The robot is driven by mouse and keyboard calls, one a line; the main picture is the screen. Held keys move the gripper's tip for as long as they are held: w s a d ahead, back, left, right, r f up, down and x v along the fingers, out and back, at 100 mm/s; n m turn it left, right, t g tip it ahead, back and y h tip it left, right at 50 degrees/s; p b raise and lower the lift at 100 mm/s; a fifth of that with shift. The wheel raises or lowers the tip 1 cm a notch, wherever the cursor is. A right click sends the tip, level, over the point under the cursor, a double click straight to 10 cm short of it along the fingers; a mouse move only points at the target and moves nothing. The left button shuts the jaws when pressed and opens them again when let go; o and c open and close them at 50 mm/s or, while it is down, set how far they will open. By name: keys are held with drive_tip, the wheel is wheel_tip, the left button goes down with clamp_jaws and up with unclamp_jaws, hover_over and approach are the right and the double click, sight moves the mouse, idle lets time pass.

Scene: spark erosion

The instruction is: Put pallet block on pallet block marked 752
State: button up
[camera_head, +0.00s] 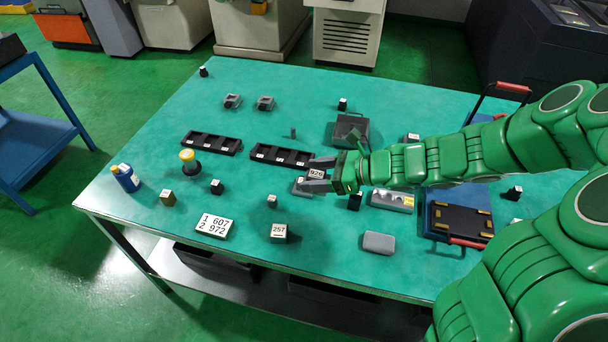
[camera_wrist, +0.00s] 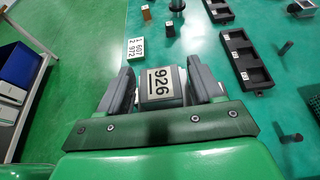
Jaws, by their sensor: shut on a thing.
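My gripper (camera_head: 320,174) is shut on a pallet block marked 926 (camera_head: 316,174) over the middle of the green table. In the wrist view the block (camera_wrist: 161,86) sits between the two grey fingers of my gripper (camera_wrist: 161,82), its number facing the camera. A grey item (camera_head: 301,188) with a pale label shows just below and left of the held block; its number is partly hidden, and I cannot tell whether the two touch. Another block (camera_head: 279,233), reading 257, stands near the front edge. I cannot read 752 on anything in view.
Two black slotted trays (camera_head: 211,143) (camera_head: 283,155) lie behind and left of my gripper. A white card (camera_head: 214,226) reads 1 607 and 2 972. A yellow-topped button (camera_head: 188,161), a blue bottle (camera_head: 126,178) and a grey case (camera_head: 379,243) stand around.

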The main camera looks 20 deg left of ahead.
drive_tip(key=shift+w+a+f, duration=0.95)
drive_tip(key=shift+w+f, duration=0.5)
drive_tip(key=shift+w, duration=0.25)
drive_tip(key=shift+w+a+f, duration=0.95)
drive_tip(key=shift+w+f, duration=0.45)
drive_tip(key=shift+w, duration=0.3)
drive_tip(key=shift+w+a+f, duration=0.95)
drive_tip(key=shift+w+f, duration=0.5)
drive_tip(key=shift+w, duration=0.25)
drive_tip(key=shift+w+a+f, duration=0.1)
drive_tip(key=shift+w+f, duration=0.1)
drive_tip(key=shift+f, duration=1.6)
drive_tip(key=shift+f, duration=0.15)
drive_tip(key=o, duration=1.5)
drive_tip(key=shift+c, duration=0.2)
